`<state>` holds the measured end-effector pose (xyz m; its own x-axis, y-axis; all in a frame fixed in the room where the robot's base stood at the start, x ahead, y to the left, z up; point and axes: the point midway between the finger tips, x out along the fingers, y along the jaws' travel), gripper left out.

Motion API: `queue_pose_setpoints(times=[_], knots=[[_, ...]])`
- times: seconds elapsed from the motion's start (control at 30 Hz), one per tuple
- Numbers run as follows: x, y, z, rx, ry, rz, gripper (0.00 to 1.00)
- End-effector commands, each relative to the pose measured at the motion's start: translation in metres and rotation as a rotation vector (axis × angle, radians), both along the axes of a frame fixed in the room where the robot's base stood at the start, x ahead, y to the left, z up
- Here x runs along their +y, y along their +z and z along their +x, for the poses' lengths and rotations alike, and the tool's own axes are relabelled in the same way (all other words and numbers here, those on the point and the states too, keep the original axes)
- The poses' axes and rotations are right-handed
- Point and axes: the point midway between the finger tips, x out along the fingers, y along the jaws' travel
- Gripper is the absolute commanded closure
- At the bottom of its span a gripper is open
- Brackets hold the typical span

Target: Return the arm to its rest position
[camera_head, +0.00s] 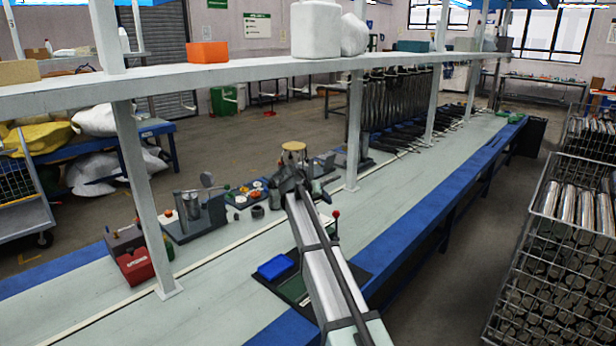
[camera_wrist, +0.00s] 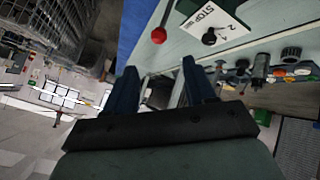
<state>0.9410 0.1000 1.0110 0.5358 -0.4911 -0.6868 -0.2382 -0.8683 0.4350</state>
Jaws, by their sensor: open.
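My arm reaches from the bottom of the head view over the pale bench, with my dark gripper (camera_head: 288,178) at its far end above the bench. In the wrist view, the two dark blue fingers of my gripper (camera_wrist: 160,70) stand apart, with a clear gap and nothing held between them. The fingertips are hard to make out in the head view. Parts of the bench are hidden behind my arm.
A white shelf (camera_head: 225,75) on posts runs above the bench (camera_head: 405,205). A red ball knob (camera_wrist: 159,35) and a STOP-labelled box (camera_wrist: 218,18) are near my gripper. A blue tray (camera_head: 275,267) lies beside my arm. Wire baskets of metal tubes (camera_head: 565,260) stand right.

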Motion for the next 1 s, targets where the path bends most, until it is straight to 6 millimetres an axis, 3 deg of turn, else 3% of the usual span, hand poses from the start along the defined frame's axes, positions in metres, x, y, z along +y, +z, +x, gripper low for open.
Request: queue_pose_setpoints(times=[0.17, 0.37, 0.67, 1.0], knots=[[0.013, -0.01, -0.007, 0.072, 0.116, 0.013, 0.45], [0.029, -0.039, -0.051, 0.143, 0.242, 0.1, 0.45], [0.036, -0.137, -0.112, 0.279, 0.322, 0.189, 0.45], [0.02, -0.267, -0.202, 0.458, 0.333, 0.29, 0.45]])
